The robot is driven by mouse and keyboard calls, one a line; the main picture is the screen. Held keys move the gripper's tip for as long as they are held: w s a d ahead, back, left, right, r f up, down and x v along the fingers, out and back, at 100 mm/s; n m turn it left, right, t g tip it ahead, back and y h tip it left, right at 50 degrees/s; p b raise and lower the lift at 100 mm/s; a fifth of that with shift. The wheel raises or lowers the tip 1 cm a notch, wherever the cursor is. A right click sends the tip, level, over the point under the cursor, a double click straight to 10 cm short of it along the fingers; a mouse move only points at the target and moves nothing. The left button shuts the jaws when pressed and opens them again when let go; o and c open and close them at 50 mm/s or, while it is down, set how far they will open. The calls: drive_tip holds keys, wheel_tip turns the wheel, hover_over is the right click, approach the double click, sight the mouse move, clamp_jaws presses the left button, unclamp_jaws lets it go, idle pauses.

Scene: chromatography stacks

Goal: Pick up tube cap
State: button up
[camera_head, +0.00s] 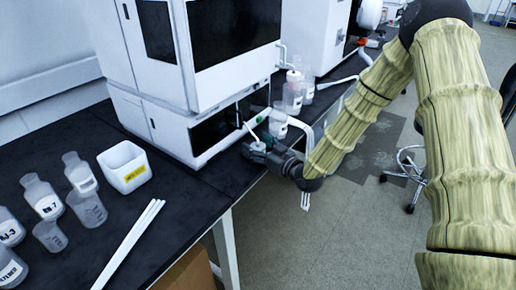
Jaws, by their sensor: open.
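My arm comes in from the right, and my gripper (258,153) is low at the front edge of the black bench, before the white instrument. It is small and dark in this view; its jaws are open. A slim white stick-like piece (252,134) shows right at the gripper; I cannot tell whether it touches the jaws. A small green spot (259,120) shows just behind it. I cannot make out the tube cap for certain; it may be hidden by the gripper or too small to see.
The white instrument stack (205,60) stands close behind the gripper. Clear bottles (292,95) stand to its right. On the left of the black bench (185,225) are labelled bottles (42,197), a white box (123,166) and white rods (128,243). A stool (410,165) stands on the floor.

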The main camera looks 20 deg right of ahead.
drive_tip(key=shift+c, duration=0.5)
drive_tip(key=c, duration=1.1)
drive_tip(key=shift+o, duration=0.2)
drive_tip(key=shift+r, duration=0.1)
